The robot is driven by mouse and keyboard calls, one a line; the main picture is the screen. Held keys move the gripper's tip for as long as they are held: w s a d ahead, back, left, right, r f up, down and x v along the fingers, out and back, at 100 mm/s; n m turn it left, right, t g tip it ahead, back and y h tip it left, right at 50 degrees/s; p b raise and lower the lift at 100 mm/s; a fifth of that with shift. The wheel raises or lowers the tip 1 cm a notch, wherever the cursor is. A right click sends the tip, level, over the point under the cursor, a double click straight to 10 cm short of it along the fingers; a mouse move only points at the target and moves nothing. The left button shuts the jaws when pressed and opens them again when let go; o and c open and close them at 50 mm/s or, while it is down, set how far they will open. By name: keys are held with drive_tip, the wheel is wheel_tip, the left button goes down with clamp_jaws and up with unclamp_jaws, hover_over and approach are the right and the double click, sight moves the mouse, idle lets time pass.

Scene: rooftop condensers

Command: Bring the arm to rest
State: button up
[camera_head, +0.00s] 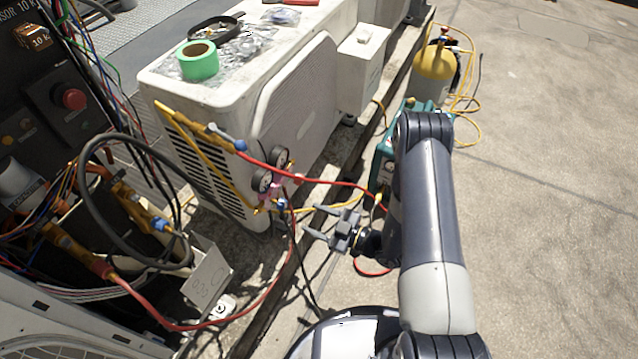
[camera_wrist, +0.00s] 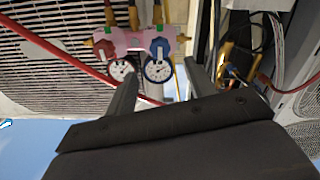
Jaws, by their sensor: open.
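My gripper (camera_head: 322,225) is at the end of my arm, in the middle of the head view. Its two fingers are spread apart with nothing between them. It points left toward the gauge manifold (camera_head: 272,180), which hangs at the near corner of the white condenser unit (camera_head: 300,90), and it appears apart from it. In the wrist view the two fingers (camera_wrist: 165,90) reach up on either side of the frame's middle. Beyond them is the pink manifold body with two round dials (camera_wrist: 140,70) and a red and a blue knob.
An open electrical panel (camera_head: 70,110) with loose wires stands at the left. Red and yellow hoses (camera_head: 340,183) loop near my gripper. A teal machine (camera_head: 383,160) is behind my arm, and a yellow-topped cylinder (camera_head: 435,70) stands farther back. The concrete at the right (camera_head: 560,200) is clear.

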sight(286, 206)
drive_tip(key=b+x, duration=0.1)
drive_tip(key=x, duration=1)
drive_tip(key=shift+s, duration=0.1)
drive_tip(key=shift+d, duration=0.15)
